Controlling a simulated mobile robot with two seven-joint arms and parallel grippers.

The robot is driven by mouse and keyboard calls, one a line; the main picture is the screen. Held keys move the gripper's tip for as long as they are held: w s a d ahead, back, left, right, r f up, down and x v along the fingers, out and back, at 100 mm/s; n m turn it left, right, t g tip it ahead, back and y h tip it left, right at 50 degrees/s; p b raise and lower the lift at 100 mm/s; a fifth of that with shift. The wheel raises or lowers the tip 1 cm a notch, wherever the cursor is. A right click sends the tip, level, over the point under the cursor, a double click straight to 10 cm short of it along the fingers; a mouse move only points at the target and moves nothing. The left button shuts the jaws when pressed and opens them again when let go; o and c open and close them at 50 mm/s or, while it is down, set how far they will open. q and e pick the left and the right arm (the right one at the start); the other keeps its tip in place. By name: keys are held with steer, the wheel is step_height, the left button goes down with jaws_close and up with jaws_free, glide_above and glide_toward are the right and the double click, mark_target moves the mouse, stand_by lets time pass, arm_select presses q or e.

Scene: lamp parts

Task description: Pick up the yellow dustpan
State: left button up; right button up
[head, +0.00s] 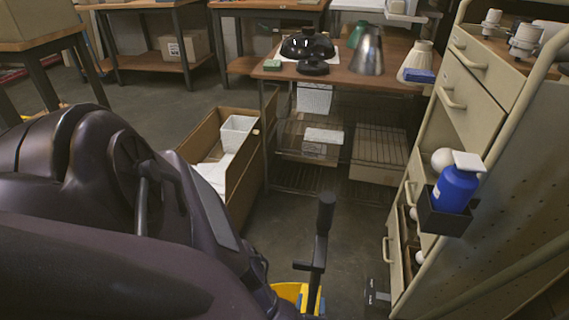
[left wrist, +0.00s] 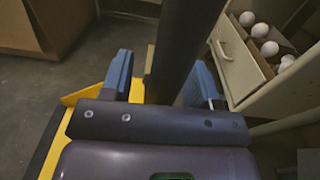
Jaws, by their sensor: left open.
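The yellow dustpan (head: 288,293) is low in the head view, partly hidden behind my left arm. Its long black handle (head: 325,215) stands roughly upright beside the arm. In the left wrist view the yellow pan (left wrist: 75,105) shows at the left, partly covered by the gripper body. My left gripper (left wrist: 160,75) is open, with one blue finger on each side of the black handle. The handle appears nearer the right finger; whether it touches is unclear. My right gripper is in neither view.
A beige drawer cabinet (head: 460,120) stands close at the right, with a blue bottle (head: 455,190) in a side holder. An open cardboard box (head: 245,180) is left of the handle. A wooden table (head: 345,78) holds lamp parts behind. Bare floor lies between.

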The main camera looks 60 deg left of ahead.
arm_select(q)
steer(key=shift+w, duration=0.1)
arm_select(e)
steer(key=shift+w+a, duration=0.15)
arm_select(q)
steer(key=shift+c, duration=0.8)
steer(key=shift+a, duration=0.1)
jaws_close()
steer(key=shift+r, duration=0.2)
